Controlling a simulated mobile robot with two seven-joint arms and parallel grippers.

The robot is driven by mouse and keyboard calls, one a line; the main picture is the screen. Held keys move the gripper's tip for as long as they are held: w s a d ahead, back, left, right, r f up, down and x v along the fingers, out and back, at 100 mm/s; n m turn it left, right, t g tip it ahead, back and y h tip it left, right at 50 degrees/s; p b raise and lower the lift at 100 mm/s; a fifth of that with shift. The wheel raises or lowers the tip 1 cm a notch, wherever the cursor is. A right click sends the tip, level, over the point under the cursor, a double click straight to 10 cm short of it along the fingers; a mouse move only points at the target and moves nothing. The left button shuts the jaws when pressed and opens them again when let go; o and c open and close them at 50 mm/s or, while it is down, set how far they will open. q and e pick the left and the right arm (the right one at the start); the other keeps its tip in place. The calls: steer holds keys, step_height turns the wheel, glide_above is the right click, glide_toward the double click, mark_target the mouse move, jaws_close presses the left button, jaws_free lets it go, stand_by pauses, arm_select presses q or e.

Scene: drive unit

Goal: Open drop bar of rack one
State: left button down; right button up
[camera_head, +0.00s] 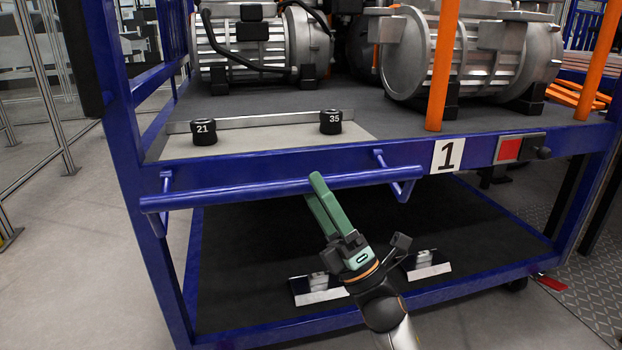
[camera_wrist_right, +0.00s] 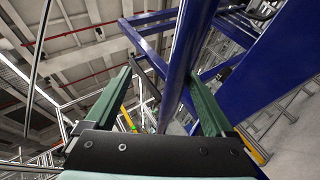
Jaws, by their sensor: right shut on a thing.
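The drop bar (camera_head: 240,193) is a blue tube across the front of rack one, held by a bracket near each end. It sits just below the shelf's front beam (camera_head: 290,160), which bears a white "1" label (camera_head: 447,155). My right gripper (camera_head: 316,190), with green fingers, comes up from below and is shut on the bar right of its middle. In the right wrist view, the blue bar (camera_wrist_right: 186,60) runs between the two green fingers. The part of the bar behind the fingers is hidden. My left gripper is not in view.
Large grey motors (camera_head: 262,48) and orange posts (camera_head: 443,65) stand on the upper shelf. Two black knobs, marked 21 (camera_head: 204,132) and 35 (camera_head: 331,122), sit near its front. A red-faced latch (camera_head: 510,149) is on the beam. The dark lower shelf (camera_head: 240,285) holds metal brackets (camera_head: 318,288).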

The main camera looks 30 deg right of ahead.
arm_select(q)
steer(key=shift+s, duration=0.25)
arm_select(e)
steer(key=shift+s+d+f, duration=0.1)
steer(key=shift+s+f, duration=0.15)
steer(key=shift+s, duration=0.3)
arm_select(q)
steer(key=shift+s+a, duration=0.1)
arm_select(e)
steer(key=d+f, duration=0.2)
steer(key=f, duration=0.4)
steer(key=d+f, duration=0.3)
steer(key=f, duration=0.4)
steer(key=shift+s+d+f, duration=0.25)
steer(key=shift+d, duration=0.05)
steer(key=shift+c, duration=0.3)
